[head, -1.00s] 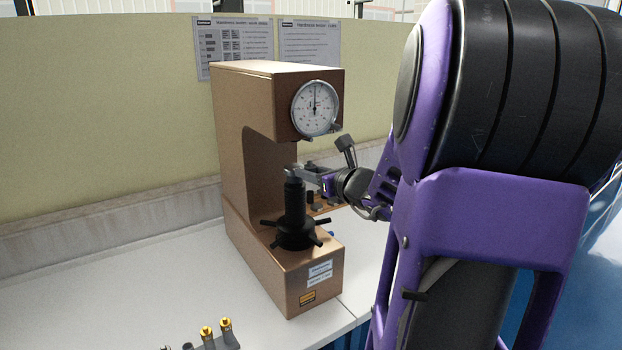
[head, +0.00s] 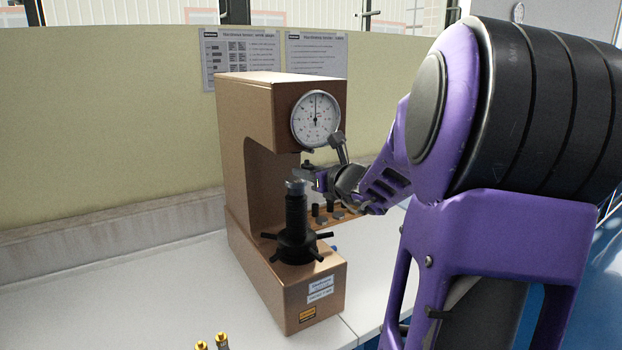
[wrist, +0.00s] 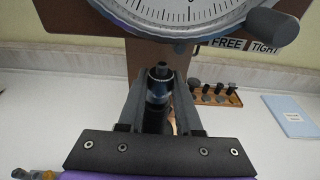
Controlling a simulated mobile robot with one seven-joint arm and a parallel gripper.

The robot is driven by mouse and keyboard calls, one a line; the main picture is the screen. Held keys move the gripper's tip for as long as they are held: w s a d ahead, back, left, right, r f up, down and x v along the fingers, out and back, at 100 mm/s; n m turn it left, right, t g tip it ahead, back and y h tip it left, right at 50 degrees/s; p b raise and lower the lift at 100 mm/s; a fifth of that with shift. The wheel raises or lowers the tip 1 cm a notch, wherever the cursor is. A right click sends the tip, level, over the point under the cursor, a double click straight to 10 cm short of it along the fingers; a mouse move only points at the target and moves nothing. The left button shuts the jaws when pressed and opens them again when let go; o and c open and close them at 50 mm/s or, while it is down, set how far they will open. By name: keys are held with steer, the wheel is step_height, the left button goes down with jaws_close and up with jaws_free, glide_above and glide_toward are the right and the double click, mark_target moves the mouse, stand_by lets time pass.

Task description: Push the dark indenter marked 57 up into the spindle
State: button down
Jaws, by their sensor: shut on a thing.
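The brown hardness tester (head: 245,130) stands on the white bench with its round dial (head: 316,119) on the upper head. My gripper (head: 303,172) is in the tester's throat, under the head and above the black elevating screw (head: 296,215). In the wrist view, my gripper (wrist: 158,85) is shut on a dark cylindrical indenter (wrist: 159,72), which stands upright between the fingers. Its 57 mark is not legible. The spindle is hidden in the wrist view by the dial, and I cannot tell whether the indenter touches it.
A FREE/TIGHT label (wrist: 245,45) is near a grey knob (wrist: 273,22). Brass-topped parts (head: 221,338) stand at the front.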

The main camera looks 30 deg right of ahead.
steer(key=shift+w+d+b, duration=0.15)
steer(key=shift+w+b, duration=0.55)
steer(key=shift+w, duration=2.05)
steer(key=shift+r+p, duration=0.5)
steer(key=shift+r, duration=0.35)
steer(key=shift+f, duration=0.1)
steer(key=c, duration=0.5)
jaws_free()
steer(key=shift+c, duration=1.1)
steer(key=shift+s+a+r+p, duration=0.15)
steer(key=shift+s+p, duration=0.1)
steer(key=shift+s, duration=1.55)
steer(key=shift+s+a+r+p, duration=0.1)
steer(key=shift+s+p, duration=0.1)
steer(key=shift+s, duration=1.55)
